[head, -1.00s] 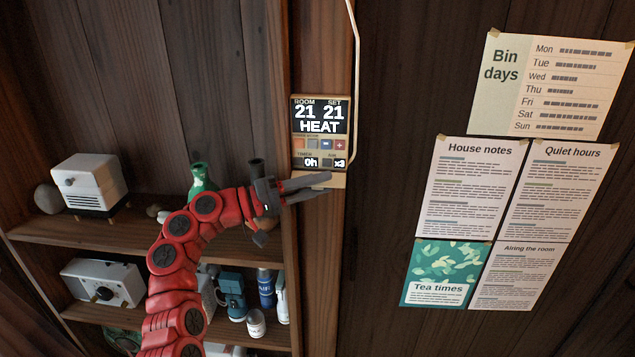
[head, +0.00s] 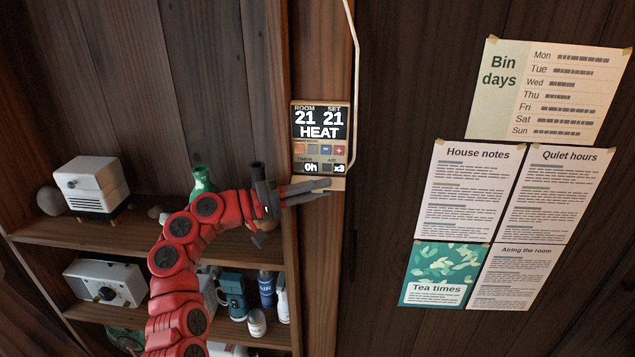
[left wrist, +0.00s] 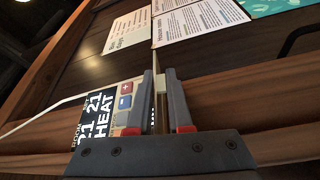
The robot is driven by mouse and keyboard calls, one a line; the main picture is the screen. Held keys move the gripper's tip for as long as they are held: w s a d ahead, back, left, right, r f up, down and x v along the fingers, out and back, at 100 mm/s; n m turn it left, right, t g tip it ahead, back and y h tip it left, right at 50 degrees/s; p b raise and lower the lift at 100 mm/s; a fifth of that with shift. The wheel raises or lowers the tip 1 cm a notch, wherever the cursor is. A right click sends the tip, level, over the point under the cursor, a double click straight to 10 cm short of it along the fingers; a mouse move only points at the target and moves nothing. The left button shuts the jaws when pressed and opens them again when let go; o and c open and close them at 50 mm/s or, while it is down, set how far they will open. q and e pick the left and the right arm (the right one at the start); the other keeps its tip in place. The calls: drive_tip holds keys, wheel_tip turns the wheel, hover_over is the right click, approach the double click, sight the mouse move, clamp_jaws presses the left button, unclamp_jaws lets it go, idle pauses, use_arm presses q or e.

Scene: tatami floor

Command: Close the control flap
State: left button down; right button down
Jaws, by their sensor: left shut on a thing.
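The control panel (head: 320,123) is mounted on the wooden post and its screen reads ROOM 21, SET 21, HEAT. Several small buttons and a timer row show below the screen. The tan control flap (head: 339,184) sticks out open at the panel's lower edge. My left gripper (head: 328,186) is shut on the flap and partly hides it. In the left wrist view, the flap (left wrist: 160,88) shows edge-on as a thin pale strip between the two grey fingers (left wrist: 160,90), with the panel (left wrist: 102,118) to the left. My right gripper is not in view.
Shelves left of the post hold a white box-shaped device (head: 92,184), a green bottle (head: 203,181) and several small items. A pale cable (head: 356,80) runs down beside the panel. Paper notices (head: 470,190) hang on the dark wall at right.

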use_arm(q)
wheel_tip(320, 180, up, 2)
drive_tip(key=n+y+p, duration=0.1)
drive_tip(key=n+p, duration=0.3)
drive_tip(key=p, duration=0.3)
drive_tip(key=shift+s+r, duration=0.1)
drive_tip(key=shift+n+g+y+p, duration=0.4)
drive_tip(key=shift+n+p, duration=0.2)
drive_tip(key=shift+p, duration=0.5)
drive_tip(key=c, duration=1)
unclamp_jaws()
drive_tip(key=shift+c, duration=0.2)
drive_tip(key=shift+a+f, duration=0.1)
drive_tip(key=shift+f, duration=0.1)
drive_tip(key=shift+a, duration=0.3)
drive_tip(key=b+v, duration=0.5)
drive_tip(key=v, duration=1.1)
drive_tip(key=shift+s+a+r+b, duration=0.2)
drive_tip(key=shift+a+b, duration=0.1)
drive_tip(key=shift+b, duration=0.1)
